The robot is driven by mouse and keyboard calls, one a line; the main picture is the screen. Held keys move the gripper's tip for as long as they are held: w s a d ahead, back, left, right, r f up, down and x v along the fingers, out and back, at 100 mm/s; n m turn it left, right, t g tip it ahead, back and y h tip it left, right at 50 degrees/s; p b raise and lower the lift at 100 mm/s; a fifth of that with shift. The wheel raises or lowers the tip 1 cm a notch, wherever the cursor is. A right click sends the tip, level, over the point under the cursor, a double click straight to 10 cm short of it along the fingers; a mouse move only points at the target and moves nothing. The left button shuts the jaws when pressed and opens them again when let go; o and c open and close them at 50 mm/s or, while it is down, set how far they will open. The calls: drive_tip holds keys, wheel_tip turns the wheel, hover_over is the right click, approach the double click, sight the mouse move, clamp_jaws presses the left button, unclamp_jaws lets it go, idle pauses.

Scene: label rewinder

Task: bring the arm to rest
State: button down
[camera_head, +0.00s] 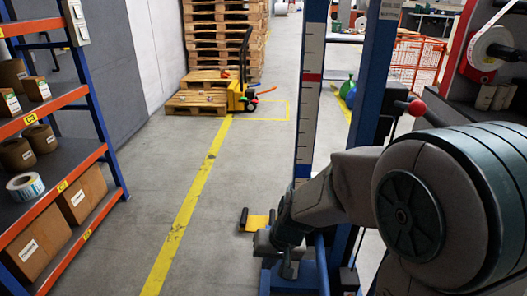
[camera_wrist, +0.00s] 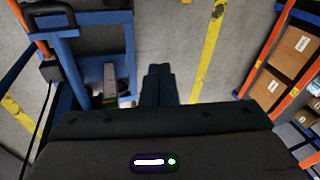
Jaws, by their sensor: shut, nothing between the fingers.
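My arm reaches in from the right of the head view, bent, with its wrist low beside a blue upright frame (camera_head: 310,100) that bears a white scale. My gripper (camera_wrist: 158,70) points away from the camera in the wrist view, its two dark fingers together with nothing between them. Bare grey floor shows beyond the fingertips. The blue frame's lower part (camera_wrist: 92,75) is just left of the fingers in the wrist view, apart from them in the picture. In the head view the fingers are too small and dark to make out.
A shelf rack (camera_head: 75,92) with cartons and rolls stands at left. A yellow pallet truck (camera_head: 236,96) and stacked pallets (camera_head: 228,35) stand at the back. A machine with a label roll (camera_head: 492,47) is at right. The floor around the yellow line (camera_head: 190,205) is clear.

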drive_tip(key=s+d+r+h+p, duration=0.1)
drive_tip(key=s+d+r+p, duration=0.2)
drive_tip(key=r, duration=0.5)
drive_tip(key=s+d+r+h+p, duration=0.1)
drive_tip(key=s+d+r+p, duration=0.3)
drive_tip(key=d+r, duration=0.2)
drive_tip(key=s+d+r+t+h+p, duration=0.1)
drive_tip(key=s+d+r+p, duration=0.3)
drive_tip(key=r, duration=0.5)
drive_tip(key=shift+d+r+m, duration=0.3)
drive_tip(key=shift+r, duration=0.1)
